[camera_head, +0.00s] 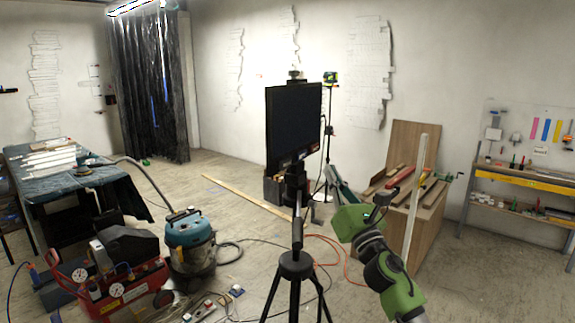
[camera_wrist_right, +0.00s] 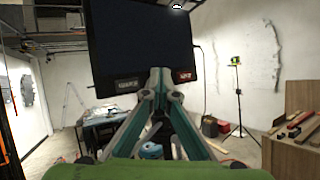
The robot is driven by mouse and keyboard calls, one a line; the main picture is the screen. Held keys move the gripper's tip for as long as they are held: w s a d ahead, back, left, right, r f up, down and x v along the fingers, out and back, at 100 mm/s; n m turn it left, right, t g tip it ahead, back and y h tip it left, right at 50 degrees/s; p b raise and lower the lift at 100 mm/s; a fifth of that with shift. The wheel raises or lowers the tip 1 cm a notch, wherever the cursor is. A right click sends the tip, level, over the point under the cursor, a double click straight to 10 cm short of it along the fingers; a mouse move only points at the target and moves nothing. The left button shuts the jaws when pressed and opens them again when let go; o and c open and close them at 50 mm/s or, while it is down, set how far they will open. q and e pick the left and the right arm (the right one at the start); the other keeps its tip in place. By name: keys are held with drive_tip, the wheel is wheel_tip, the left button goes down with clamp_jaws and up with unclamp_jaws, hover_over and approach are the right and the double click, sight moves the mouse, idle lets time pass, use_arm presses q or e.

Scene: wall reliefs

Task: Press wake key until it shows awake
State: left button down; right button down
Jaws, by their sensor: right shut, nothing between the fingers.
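A black flat-screen panel (camera_head: 293,125) stands on a tripod (camera_head: 297,262); it also shows in the right wrist view (camera_wrist_right: 140,38). Its screen is dark, with no readable "awake" sign. On its lower edge in the wrist view are a dark key labelled WAKE (camera_wrist_right: 126,86) at left and a red key (camera_wrist_right: 183,76) at right. My right gripper (camera_head: 331,170) is shut and empty, to the right of the panel. In the wrist view its fingertips (camera_wrist_right: 160,73) overlap the lower edge between the two keys. I cannot tell if they touch. My left gripper is not in view.
A wooden cabinet (camera_head: 418,225) with loose boards stands to the right of the tripod. A blue vacuum (camera_head: 190,240) and a red compressor (camera_head: 110,285) stand at left. Orange hose (camera_head: 345,262) and cables lie on the floor.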

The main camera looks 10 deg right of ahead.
sight(286, 164)
drive_tip(key=shift+w+a, duration=0.1)
drive_tip(key=shift+a, duration=0.05)
drive_tip(key=w+a+b, duration=0.3)
drive_tip(key=w+a, duration=0.3)
idle(0.4)
drive_tip(key=shift+a+b, duration=0.1)
drive_tip(key=shift+b, duration=0.2)
idle(1.0)
drive_tip(key=shift+w+a, duration=0.2)
drive_tip(key=shift+a, duration=0.1)
drive_tip(key=shift+w+a+r+b, duration=0.1)
drive_tip(key=shift+w+a+b, duration=0.15)
drive_tip(key=shift+b, duration=0.45)
idle(0.5)
